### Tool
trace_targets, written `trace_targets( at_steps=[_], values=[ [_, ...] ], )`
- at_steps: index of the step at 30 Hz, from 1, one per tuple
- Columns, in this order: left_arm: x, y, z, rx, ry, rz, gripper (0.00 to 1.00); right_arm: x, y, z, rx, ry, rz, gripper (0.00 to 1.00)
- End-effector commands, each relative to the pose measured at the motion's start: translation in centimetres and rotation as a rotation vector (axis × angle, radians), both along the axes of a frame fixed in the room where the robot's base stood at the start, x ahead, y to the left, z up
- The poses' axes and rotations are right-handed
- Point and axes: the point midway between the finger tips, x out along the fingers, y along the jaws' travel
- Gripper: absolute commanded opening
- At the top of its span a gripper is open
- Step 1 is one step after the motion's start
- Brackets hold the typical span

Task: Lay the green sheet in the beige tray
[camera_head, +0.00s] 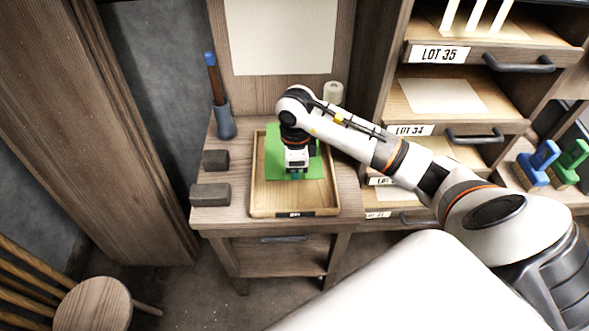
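The green sheet (276,160) lies flat over the back part of the beige tray (259,200), inside its rim as far as I can see. The tray sits on a small wooden table. My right gripper (296,175) points down over the sheet, close to its front edge. Its fingertips are small and dark against the green, so I cannot tell whether they are open, shut or touching the sheet. The gripper and wrist hide the middle of the sheet. My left gripper is not in view.
Two dark grey blocks (210,194) lie left of the tray, with a brush in a grey holder (224,122) behind. A pale roll (333,93) stands behind my arm. A drawer cabinet (459,131) is at right. A stool (92,303) stands lower left.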

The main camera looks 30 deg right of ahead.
Motion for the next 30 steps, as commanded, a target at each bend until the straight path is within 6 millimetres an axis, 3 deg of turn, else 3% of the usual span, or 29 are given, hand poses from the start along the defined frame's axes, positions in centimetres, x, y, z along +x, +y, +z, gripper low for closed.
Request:
trace_targets(
  at_steps=[15,26,30],
  values=[
    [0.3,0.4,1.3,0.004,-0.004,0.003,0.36,-0.1,0.1,-6.1,0.001,0.001,0.003,0.00],
    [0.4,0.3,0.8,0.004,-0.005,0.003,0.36,0.0,0.0,-6.8,-0.002,-0.003,0.005,0.00],
    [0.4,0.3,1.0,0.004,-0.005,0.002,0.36,0.0,0.0,-6.7,-0.001,-0.002,0.005,0.23]
  ],
)
